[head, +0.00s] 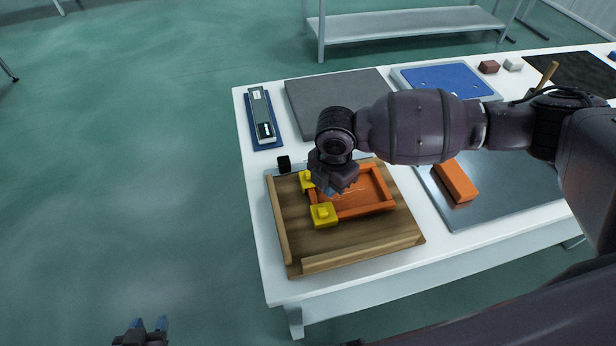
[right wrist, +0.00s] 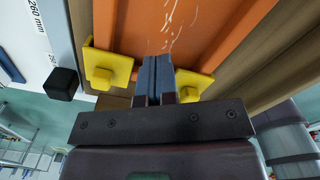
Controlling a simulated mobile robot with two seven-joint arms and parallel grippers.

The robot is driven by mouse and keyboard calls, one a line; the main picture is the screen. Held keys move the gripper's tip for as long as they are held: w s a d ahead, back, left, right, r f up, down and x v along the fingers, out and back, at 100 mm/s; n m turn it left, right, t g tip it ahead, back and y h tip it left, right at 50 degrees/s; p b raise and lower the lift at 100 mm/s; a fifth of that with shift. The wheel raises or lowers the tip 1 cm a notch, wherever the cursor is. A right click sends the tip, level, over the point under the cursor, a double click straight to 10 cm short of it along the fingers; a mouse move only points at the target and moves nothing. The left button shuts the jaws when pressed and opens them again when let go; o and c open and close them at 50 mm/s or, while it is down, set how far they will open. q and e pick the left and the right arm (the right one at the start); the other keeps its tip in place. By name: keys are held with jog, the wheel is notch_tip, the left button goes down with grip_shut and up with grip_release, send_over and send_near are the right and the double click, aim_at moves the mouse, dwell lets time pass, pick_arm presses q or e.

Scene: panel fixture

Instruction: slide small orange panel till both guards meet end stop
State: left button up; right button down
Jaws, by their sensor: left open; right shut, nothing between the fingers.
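The small orange panel (head: 372,205) is a shallow frame lying on the wooden fixture board (head: 340,245). Two yellow guards sit on its left end, a rear one (head: 306,180) and a front one (head: 323,215). A raised wooden strip (head: 279,222) runs along the board's left edge, with bare board between it and the guards. My right gripper (head: 329,191) is shut and empty at the panel's guard end. In the right wrist view its fingers (right wrist: 155,72) lie between the guards (right wrist: 105,68); contact with the panel (right wrist: 150,22) is unclear. My left gripper (head: 146,326) is open, low over the floor.
A front wooden rail (head: 362,252) edges the board. A small black block (head: 284,164) stands behind its rear left corner. A blue-based gauge (head: 262,117), a grey mat (head: 320,95) and an orange block (head: 455,182) on a metal plate (head: 500,195) lie around it.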

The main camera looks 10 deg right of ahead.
dwell(0.3)
jog(key=shift+f, duration=0.2)
jog(key=shift+f, duration=0.65)
jog(key=shift+f+b, duration=0.3)
dwell(0.4)
jog(key=shift+r, duration=0.25)
dwell(0.3)
jog(key=shift+r+p, duration=0.15)
jog(key=shift+p, duration=0.3)
dwell(0.6)
jog(key=shift+a, duration=0.35)
